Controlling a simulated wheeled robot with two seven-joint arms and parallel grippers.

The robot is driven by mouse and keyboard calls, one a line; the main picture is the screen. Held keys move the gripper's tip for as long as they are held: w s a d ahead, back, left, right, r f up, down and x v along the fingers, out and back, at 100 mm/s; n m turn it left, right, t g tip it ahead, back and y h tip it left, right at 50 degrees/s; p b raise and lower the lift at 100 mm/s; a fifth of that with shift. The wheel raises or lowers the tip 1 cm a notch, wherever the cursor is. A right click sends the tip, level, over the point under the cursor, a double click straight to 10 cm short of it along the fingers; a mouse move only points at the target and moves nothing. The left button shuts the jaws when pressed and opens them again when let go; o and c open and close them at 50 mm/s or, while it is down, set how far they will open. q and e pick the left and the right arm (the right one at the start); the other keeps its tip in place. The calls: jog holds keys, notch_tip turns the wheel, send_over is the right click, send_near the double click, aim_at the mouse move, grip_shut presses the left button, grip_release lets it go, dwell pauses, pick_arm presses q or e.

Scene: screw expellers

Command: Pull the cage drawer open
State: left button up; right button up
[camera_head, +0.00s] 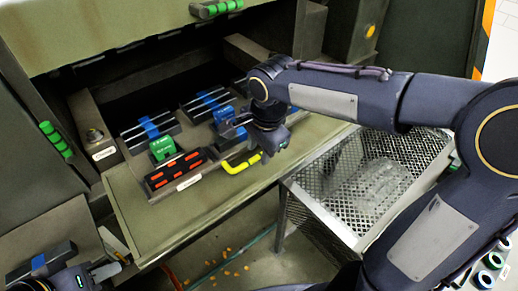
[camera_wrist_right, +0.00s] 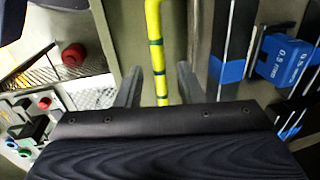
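The cage drawer (camera_head: 165,225) appears to be the olive-green tray that juts out of the machine's dark opening. A bent yellow handle (camera_head: 240,165) lies at its right part. The handle also shows in the right wrist view as a yellow bar with dark green bands (camera_wrist_right: 154,35). My right gripper (camera_head: 264,152) is at the handle's upper end. Its two fingers are apart, one on each side of the bar (camera_wrist_right: 158,78); I cannot tell whether they touch it. My left gripper (camera_head: 92,276) is at the bottom left corner, partly cut off, away from the handle.
Blue-marked dark bars (camera_head: 150,128), a green block (camera_head: 162,148) and a black block with red marks (camera_head: 175,172) sit on the tray. A metal mesh bin (camera_head: 375,190) stands to the right, partly under my right arm. Yellow-orange bits (camera_head: 225,272) lie on the floor below.

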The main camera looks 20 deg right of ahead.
notch_tip(320, 180, up, 7)
jog(key=s, duration=0.1)
jog(key=shift+s+d, duration=0.15)
jog(key=shift+d, duration=0.1)
dwell(0.3)
jog(key=s+d+f+n+t+y, duration=0.1)
jog(key=s+d+f+n, duration=0.1)
jog(key=s+f+n, duration=0.2)
jog(key=s+d+f+n+t+y, duration=0.2)
jog(key=s+n, duration=0.6)
jog(key=s, duration=0.4)
notch_tip(320, 180, down, 3)
jog(key=shift+s+d+r+n+t, duration=0.2)
jog(key=shift+s+d+n+t, duration=0.1)
jog(key=shift+d, duration=0.25)
